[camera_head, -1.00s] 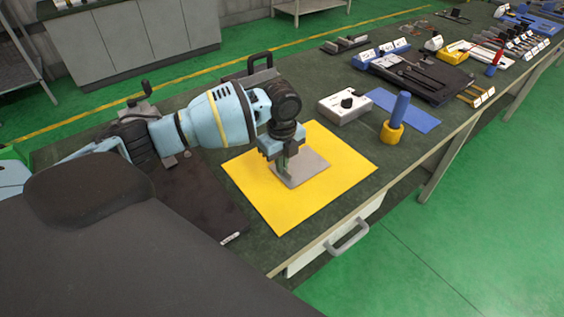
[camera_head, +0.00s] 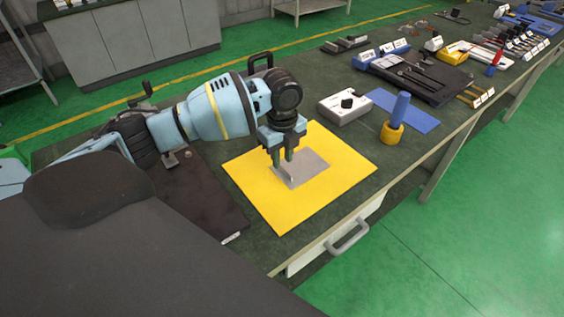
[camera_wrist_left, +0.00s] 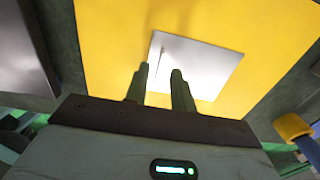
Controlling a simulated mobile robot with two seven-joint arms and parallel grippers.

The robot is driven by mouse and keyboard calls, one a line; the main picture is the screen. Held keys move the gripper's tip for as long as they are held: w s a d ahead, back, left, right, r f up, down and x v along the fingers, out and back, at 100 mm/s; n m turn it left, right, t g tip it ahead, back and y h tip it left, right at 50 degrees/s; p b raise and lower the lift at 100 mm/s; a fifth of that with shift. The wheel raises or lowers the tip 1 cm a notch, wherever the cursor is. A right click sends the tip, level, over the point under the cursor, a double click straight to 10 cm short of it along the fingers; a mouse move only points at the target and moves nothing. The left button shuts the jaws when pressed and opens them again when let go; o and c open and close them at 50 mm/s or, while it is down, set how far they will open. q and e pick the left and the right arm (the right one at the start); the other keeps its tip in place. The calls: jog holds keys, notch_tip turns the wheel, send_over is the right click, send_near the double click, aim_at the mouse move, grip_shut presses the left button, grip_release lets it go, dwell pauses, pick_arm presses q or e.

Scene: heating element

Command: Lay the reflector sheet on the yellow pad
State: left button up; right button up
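The reflector sheet (camera_head: 309,168), a thin grey square plate with a small upright tab, lies flat on the yellow pad (camera_head: 268,211). In the left wrist view the sheet (camera_wrist_left: 205,68) looks silvery and lies wholly within the pad (camera_wrist_left: 110,45). My left gripper (camera_head: 282,163) is just above the sheet, pointing down. Its two green fingers are apart with nothing between them, and they also show in the left wrist view (camera_wrist_left: 160,88). My right gripper is not in either view.
A dark mat (camera_head: 205,205) lies left of the pad. A grey box with a black knob (camera_head: 344,107) stands behind the pad. A blue rod in a yellow holder (camera_head: 391,132) stands to the right, near a blue mat (camera_head: 425,121). Tools fill the bench's far end.

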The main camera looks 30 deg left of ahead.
pick_arm(q)
notch_tip(320, 180, up, 9)
jog(key=shift+r, duration=0.2)
jog(key=shift+f, duration=0.1)
